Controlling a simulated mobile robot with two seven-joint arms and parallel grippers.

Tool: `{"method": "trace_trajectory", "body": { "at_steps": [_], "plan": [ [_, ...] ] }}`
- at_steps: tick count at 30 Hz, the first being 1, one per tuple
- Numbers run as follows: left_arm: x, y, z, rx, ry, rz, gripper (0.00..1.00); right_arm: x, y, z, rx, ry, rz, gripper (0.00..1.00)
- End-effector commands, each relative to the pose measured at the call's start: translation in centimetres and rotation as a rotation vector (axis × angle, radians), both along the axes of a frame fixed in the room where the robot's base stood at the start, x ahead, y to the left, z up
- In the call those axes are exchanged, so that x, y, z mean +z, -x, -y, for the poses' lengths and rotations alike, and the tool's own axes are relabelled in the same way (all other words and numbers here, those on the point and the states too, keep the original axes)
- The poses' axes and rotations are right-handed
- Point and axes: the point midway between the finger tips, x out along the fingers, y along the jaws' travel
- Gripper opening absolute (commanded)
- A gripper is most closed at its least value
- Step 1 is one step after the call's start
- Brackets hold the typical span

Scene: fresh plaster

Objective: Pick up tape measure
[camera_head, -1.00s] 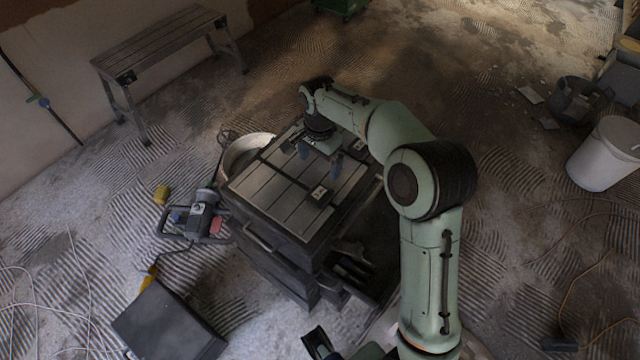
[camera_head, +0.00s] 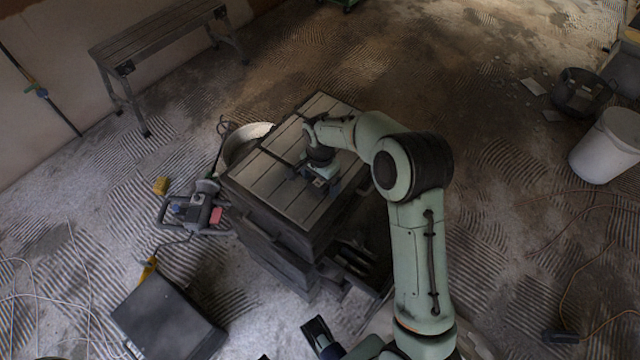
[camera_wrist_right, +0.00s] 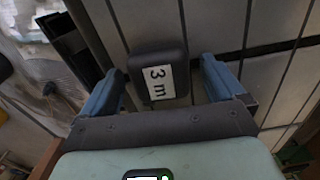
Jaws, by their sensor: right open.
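The tape measure is a small dark, rounded block with a white "3 m" label. It lies on the grooved top of the dark tool chest (camera_head: 285,190). In the right wrist view the tape measure (camera_wrist_right: 158,72) sits between the two blue fingers of my right gripper (camera_wrist_right: 160,80), with a visible gap on each side. In the head view my right gripper (camera_head: 318,181) is low over the chest top, at the tape measure, and partly covers it. The right gripper is open. A dark part at the bottom edge of the head view may be my left gripper; its jaws are unclear.
A pale bucket (camera_head: 248,140) stands behind the chest. A power tool (camera_head: 197,211), a yellow block (camera_head: 161,185) and a dark case (camera_head: 168,322) are on the floor to the left. A bench (camera_head: 160,42) stands at the back left, a white bucket (camera_head: 606,147) at the right.

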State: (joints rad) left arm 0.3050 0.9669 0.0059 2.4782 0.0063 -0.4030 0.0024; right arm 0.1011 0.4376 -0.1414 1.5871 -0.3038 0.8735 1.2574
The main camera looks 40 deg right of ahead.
Motion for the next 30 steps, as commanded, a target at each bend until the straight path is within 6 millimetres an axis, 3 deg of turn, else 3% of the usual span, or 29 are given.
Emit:
{"method": "trace_trajectory", "body": {
  "at_steps": [7, 13, 23, 30],
  "plan": [
    [0.0, 0.0, 0.0, 0.000, 0.000, 0.000, 0.43, -0.1, 0.0, 0.0, 0.001, 0.000, 0.001, 0.96],
    [0.0, 0.0, 0.0, 0.000, 0.000, 0.000, 0.43, -0.1, 0.0, 0.0, 0.001, 0.000, 0.001, 0.33],
    [0.0, 0.0, 0.0, 0.000, 0.000, -0.001, 0.43, 0.2, -0.1, 0.0, 0.001, 0.000, 0.003, 0.32],
    [0.3, 0.1, 0.0, -0.001, 0.002, -0.004, 0.43, 2.7, -0.2, 0.0, 0.001, 0.001, 0.006, 0.32]
  ]
}}
